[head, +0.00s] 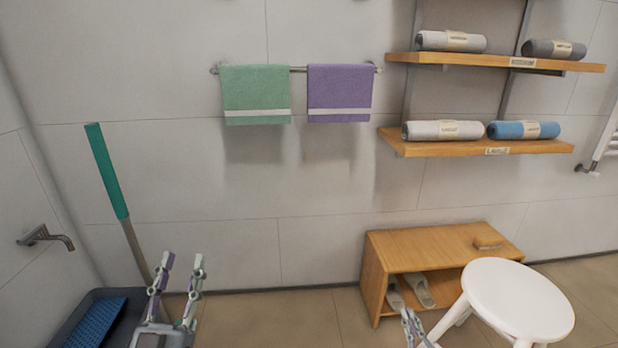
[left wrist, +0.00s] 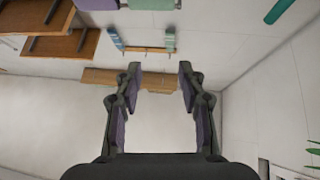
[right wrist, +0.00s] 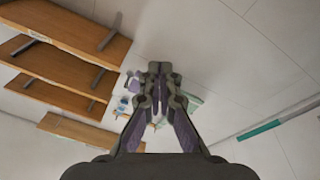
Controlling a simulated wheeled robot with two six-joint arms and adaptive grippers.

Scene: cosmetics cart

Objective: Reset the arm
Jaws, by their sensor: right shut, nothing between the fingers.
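My left gripper (head: 183,262) is in the lower left of the head view, fingers pointing up and spread apart. In the left wrist view the same gripper (left wrist: 159,70) is open, with nothing between its fingers. My right gripper (head: 410,322) shows only partly at the bottom edge of the head view, in front of the wooden bench and left of the white stool. In the right wrist view the right gripper (right wrist: 160,72) has its fingertips together and is empty. Most of both arms is out of the head view.
A white stool (head: 516,300) stands close to my right gripper, before a wooden bench (head: 430,246) with slippers. A mop (head: 107,172) leans over a grey tub behind my left gripper. Green (head: 256,88) and purple (head: 339,88) towels hang on the wall; shelves (head: 470,147) hold rolled towels.

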